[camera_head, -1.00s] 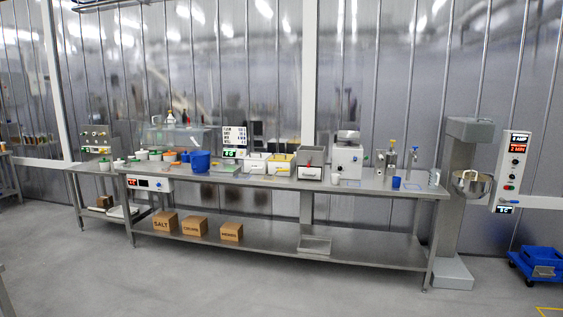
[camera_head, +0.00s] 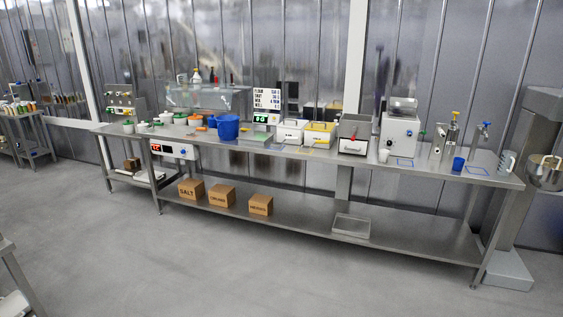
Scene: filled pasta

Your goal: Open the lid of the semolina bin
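Two small bins stand side by side on the long steel bench (camera_head: 400,173): a white bin (camera_head: 291,132) and a yellow-rimmed bin (camera_head: 320,135). Both carry front labels too small to read, so I cannot tell which is the semolina bin. I cannot make out whether their lids are open or shut. A grey metal box (camera_head: 354,135) with a red-handled tool at its front stands just right of them. My gripper is not in view.
A blue bucket (camera_head: 228,127) stands left of the bins, a white machine (camera_head: 398,132) to their right. Cardboard boxes (camera_head: 221,196) and a metal tray (camera_head: 351,226) are on the lower shelf. The floor (camera_head: 250,275) before the bench is clear; a table corner (camera_head: 8,248) shows at left.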

